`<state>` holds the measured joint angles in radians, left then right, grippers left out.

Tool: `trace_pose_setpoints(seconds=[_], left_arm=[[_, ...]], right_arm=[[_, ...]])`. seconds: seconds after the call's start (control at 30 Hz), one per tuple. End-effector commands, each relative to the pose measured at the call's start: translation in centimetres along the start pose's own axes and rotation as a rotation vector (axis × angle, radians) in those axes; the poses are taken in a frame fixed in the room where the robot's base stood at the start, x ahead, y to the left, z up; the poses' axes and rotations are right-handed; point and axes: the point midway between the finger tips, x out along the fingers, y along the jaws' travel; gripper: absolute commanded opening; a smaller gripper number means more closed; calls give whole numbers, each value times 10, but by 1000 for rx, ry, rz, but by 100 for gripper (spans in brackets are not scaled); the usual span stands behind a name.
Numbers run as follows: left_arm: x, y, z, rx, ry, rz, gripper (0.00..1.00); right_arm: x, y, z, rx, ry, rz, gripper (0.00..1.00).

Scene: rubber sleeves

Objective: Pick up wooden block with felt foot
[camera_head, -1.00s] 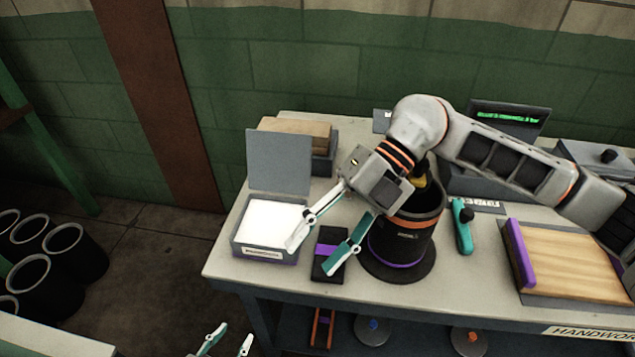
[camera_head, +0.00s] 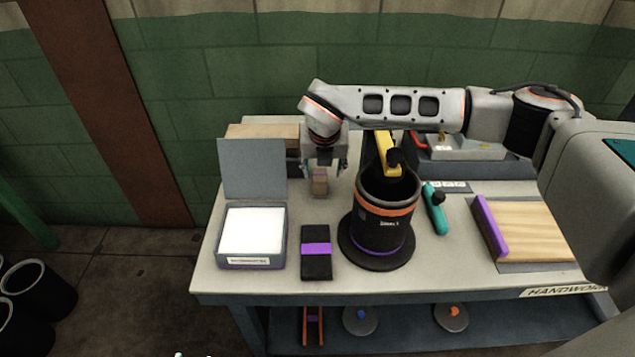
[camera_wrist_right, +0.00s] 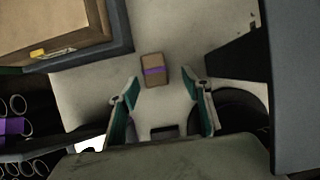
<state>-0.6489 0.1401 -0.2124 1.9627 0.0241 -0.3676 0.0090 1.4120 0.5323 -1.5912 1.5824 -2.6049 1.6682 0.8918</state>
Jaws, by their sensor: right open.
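The wooden block (camera_head: 320,187) is small and brown with a purple band. It stands on the bench behind the black sleeve-like cylinder and also shows in the right wrist view (camera_wrist_right: 154,71). My right gripper (camera_head: 326,165) is open above the block, its fingers pointing down. In the right wrist view the open fingers (camera_wrist_right: 160,86) are apart and the block lies beyond their tips, not between them. The block's felt foot cannot be made out. Only a sliver of my left gripper (camera_head: 190,355) shows at the bottom edge of the head view.
The black cylinder (camera_head: 381,225) with an orange rim stands close in front. A grey box (camera_head: 251,250) with a raised lid and a black block (camera_head: 316,265) with a purple band are at left. A wooden-topped box (camera_head: 264,131) is behind. A teal tool (camera_head: 436,212) lies right.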

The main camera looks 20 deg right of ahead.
Motion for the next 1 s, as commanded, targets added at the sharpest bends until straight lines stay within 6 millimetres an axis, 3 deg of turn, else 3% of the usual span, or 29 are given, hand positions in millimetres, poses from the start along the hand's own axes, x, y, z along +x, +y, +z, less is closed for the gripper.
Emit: trace_pose_setpoints(seconds=[0.37, 0.67, 0.83, 1.0], left_arm=[[-4, -1, -9, -1, 3, 0, 40], [-4, -1, -8, -1, 3, 0, 40], [-4, -1, -8, 0, 2, 0, 40], [-4, -1, -8, 0, 1, 0, 40]], right_arm=[[45, 8, 7, -2, 3, 2, 49], [50, 8, 7, -2, 2, 3, 49], [50, 8, 7, -2, 2, 3, 7], [50, 8, 7, -2, 2, 3, 7]])
